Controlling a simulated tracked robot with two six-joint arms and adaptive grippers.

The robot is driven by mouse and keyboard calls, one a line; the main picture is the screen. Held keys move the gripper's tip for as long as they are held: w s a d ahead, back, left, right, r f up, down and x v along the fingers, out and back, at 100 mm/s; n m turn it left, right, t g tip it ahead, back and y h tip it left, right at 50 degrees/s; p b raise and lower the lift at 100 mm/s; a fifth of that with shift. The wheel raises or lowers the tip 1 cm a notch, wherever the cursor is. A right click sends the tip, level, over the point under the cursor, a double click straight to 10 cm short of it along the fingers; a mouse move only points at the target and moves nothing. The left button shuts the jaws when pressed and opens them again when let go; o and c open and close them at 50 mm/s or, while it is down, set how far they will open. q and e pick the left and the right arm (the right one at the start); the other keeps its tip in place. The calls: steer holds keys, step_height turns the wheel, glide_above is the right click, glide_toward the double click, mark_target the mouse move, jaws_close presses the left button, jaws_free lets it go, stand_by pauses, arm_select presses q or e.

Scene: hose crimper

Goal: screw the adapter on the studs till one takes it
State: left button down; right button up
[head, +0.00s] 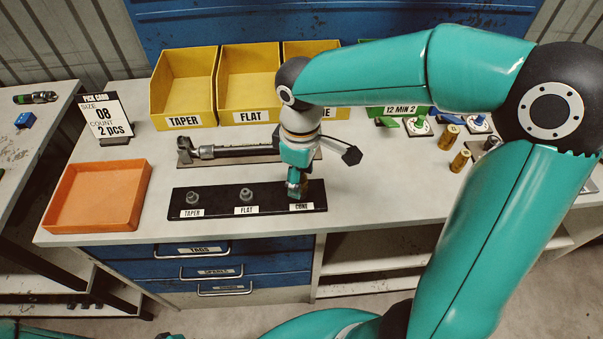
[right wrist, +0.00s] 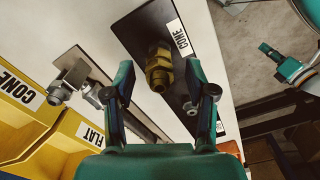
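A black board (head: 225,206) on the bench carries studs labelled TAPER, FLAT and CONE. The taper stud (head: 193,197) and flat stud (head: 246,194) are bare. A brass adapter (right wrist: 158,72) with a hex body is at the CONE end of the board in the right wrist view; I cannot tell whether it is threaded on the cone stud, which is hidden. My right gripper (right wrist: 159,75) is over it, fingers apart on both sides with visible gaps. In the head view the right gripper (head: 297,188) hides most of the adapter. My left gripper (right wrist: 272,52) seems partly in view, its fingers unclear.
A hose (head: 230,150) lies in a stand behind the board. Yellow bins (head: 183,88) stand at the back. An orange tray (head: 97,196) is at left, near a size card (head: 106,119). Brass fittings (head: 460,160) stand at right. The bench front edge is close to the board.

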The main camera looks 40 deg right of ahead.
step_height(320, 180, up, 12)
stand_by(0.8)
